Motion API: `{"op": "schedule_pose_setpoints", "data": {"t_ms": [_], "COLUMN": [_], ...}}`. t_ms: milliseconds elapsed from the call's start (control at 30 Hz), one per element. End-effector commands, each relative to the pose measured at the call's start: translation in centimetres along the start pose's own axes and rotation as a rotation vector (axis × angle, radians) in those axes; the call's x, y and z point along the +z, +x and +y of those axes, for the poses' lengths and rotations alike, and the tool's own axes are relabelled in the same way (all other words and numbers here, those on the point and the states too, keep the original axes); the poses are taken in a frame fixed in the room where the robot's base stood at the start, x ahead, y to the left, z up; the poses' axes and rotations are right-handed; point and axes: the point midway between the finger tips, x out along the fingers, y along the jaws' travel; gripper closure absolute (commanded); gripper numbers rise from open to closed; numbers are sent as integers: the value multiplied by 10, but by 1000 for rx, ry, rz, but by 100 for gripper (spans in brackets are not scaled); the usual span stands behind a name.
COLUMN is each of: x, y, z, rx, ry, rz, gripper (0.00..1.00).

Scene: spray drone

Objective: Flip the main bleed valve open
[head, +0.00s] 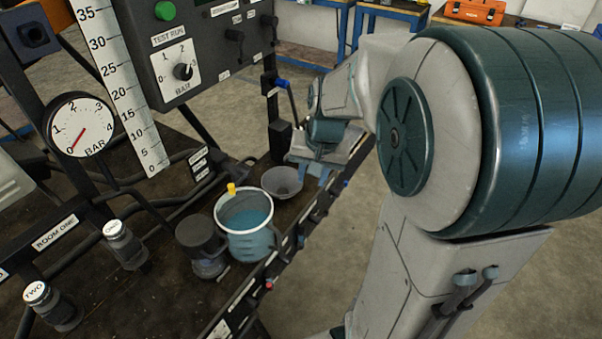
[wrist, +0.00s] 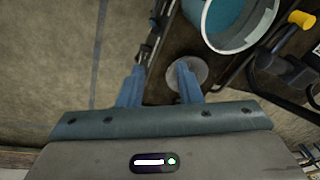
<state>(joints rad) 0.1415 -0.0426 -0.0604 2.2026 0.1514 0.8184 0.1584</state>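I cannot tell for sure which fitting is the main bleed valve; the small labels are unreadable. A lever with a blue grip (head: 282,83) stands at the right of the control panel, close to my arm. Small fittings line the bench's front edge, one with a red tip (head: 268,285). My gripper (head: 318,160) is over the right end of the bench, beside the grey funnel (head: 283,181). In the wrist view my gripper (wrist: 159,78) has its blue fingers apart with nothing between them, over the bench edge. The right finger overlaps the funnel (wrist: 198,72).
A bucket of blue liquid (head: 245,222) and a dark-lidded jar (head: 203,246) stand on the bench (head: 165,295). A yellow cap (head: 231,188) is at the bucket rim. A pressure gauge (head: 80,127) and control panel (head: 190,60) stand behind. Open floor lies right of the bench.

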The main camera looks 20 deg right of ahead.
Motion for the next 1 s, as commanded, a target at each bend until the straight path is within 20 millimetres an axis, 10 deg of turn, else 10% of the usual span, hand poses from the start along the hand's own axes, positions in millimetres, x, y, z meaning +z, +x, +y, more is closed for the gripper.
{"op": "schedule_pose_setpoints", "data": {"t_ms": [400, 1000], "x": [-110, -124], "y": [167, 258], "z": [73, 93], "rx": [-2, 2], "ry": [432, 522], "rz": [-42, -48], "gripper": [68, 68]}}
